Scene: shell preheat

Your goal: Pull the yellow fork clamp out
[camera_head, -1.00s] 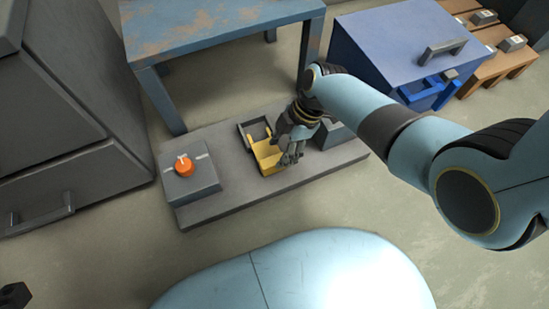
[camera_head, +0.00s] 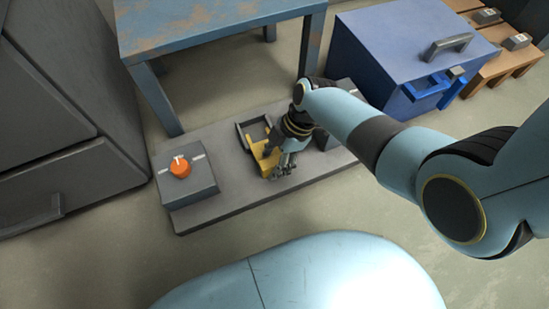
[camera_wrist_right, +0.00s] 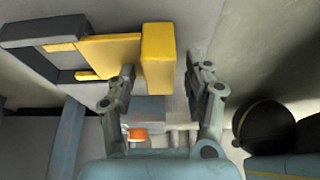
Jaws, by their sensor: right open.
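The yellow fork clamp (camera_head: 260,153) sits at a dark U-shaped bracket (camera_head: 244,133) on a grey base plate (camera_head: 222,208). My right gripper (camera_head: 282,172) is at the clamp's near right side and hides part of it. In the right wrist view, the clamp's thick yellow end block (camera_wrist_right: 158,58) shows between the two fingers of my open right gripper (camera_wrist_right: 163,78). The left finger is close to the block and the right finger is apart from it. I cannot tell whether either touches. The clamp's flat part lies inside the bracket (camera_wrist_right: 35,32). My left gripper is not in view.
A grey box with an orange knob (camera_head: 180,168) stands at the plate's left end. A worn blue table (camera_head: 215,25) is behind, a blue case (camera_head: 400,50) at the back right, and a dark cabinet (camera_head: 60,120) at the left. Floor in front of the plate is clear.

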